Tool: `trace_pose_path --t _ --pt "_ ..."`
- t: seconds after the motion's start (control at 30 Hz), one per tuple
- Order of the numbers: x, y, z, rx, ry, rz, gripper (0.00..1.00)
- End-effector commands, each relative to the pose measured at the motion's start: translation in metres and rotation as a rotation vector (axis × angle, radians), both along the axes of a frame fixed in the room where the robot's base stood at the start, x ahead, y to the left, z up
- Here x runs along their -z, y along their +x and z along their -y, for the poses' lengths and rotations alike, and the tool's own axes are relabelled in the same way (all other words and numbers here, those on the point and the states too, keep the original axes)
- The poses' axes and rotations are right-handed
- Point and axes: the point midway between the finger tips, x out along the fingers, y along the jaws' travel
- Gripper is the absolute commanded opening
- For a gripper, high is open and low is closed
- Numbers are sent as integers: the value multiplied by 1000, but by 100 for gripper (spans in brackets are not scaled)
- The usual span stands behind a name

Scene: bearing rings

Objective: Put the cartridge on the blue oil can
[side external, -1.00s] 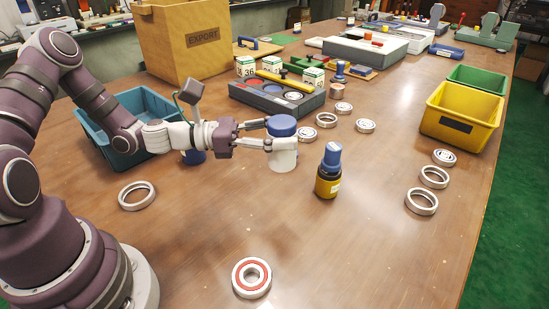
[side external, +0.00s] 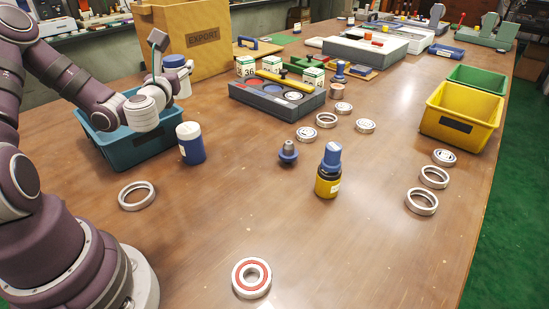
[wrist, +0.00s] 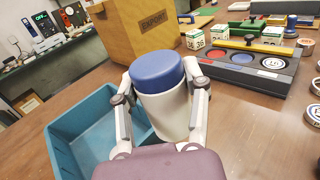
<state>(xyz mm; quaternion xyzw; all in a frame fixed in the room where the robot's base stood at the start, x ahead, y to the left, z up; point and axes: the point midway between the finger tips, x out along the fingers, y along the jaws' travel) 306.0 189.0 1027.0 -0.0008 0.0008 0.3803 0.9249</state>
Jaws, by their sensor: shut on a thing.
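The cartridge, a white cylinder with a blue lid, is held upright or nearly so in my gripper (wrist: 161,98), with one finger on each side. In the side external view the cartridge (side external: 184,84) is raised above the table near the wooden box, partly hidden by my wrist. The blue oil can (side external: 192,149), a blue body with a white top, stands upright on the table to the right of the teal bin. The cartridge is apart from it, higher and farther back. The can does not show in the wrist view.
The teal bin (side external: 118,153) lies below and left of the cartridge. The wooden EXPORT box (side external: 160,40) is close behind. A yellow bottle (side external: 327,184), a blue-grey fitting (side external: 288,153) and several rings stand to the right. The front middle table is mostly clear.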

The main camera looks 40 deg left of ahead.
Motion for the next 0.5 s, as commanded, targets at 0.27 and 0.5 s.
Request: trace_pose_path --t 0.27,0.5 --pt "40 0 0 -5 3 -4 6" --pt "75 -1 0 -4 6 -1 6"
